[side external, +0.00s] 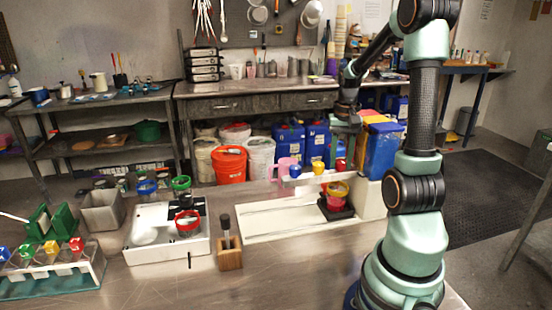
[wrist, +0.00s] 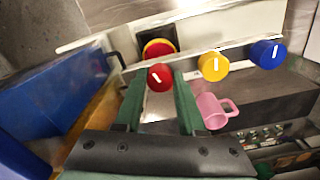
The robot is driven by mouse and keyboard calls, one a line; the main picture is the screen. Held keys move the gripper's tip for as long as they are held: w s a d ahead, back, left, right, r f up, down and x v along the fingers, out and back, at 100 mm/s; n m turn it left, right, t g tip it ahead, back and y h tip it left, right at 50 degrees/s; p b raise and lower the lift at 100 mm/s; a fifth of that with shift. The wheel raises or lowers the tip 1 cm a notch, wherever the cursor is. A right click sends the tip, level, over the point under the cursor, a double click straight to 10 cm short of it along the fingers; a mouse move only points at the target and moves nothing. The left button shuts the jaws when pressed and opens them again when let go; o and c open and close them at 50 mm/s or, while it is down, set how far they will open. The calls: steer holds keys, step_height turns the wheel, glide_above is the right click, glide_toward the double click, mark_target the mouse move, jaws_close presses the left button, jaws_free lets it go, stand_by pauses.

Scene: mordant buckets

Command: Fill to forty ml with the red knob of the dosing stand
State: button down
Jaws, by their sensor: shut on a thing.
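The dosing stand (side external: 372,196) has a pale rail carrying a blue knob (side external: 295,171), a yellow knob (side external: 318,167) and a red knob (side external: 341,164). In the wrist view, my gripper (wrist: 158,84) has its green fingers around the red knob (wrist: 160,77), one on each side. The red knob's white mark leans slightly. The yellow knob (wrist: 215,65) and blue knob (wrist: 268,53) stand clear to the right. A red bucket with a yellow rim (side external: 337,188) sits on a black base below the rail. Its fill level cannot be read.
A pink mug (wrist: 213,111) is close to the right finger in the wrist view. A blue container (side external: 383,150) stands beside the stand. A white tray (side external: 150,254) with a red-rimmed bucket (side external: 188,224), a wooden block (side external: 229,255) and a bottle rack (side external: 50,275) are on the left.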

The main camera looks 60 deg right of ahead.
mark_target(341, 161)
steer(key=shift+m, duration=2.1)
steer(key=c, duration=0.5)
jaws_free()
step_height(341, 161, up, 12)
steer(key=w+a+f+n+t, duration=0.1)
steer(key=w+a+n+t, duration=0.1)
steer(key=a+n, duration=0.6)
steer(key=w+a+f+n+t, duration=0.1)
steer(key=w+a+n+t, duration=0.2)
steer(key=a+n, duration=0.6)
steer(key=w+a, duration=0.2)
steer(key=a, duration=0.9)
steer(key=shift+a+f+t, duration=0.3)
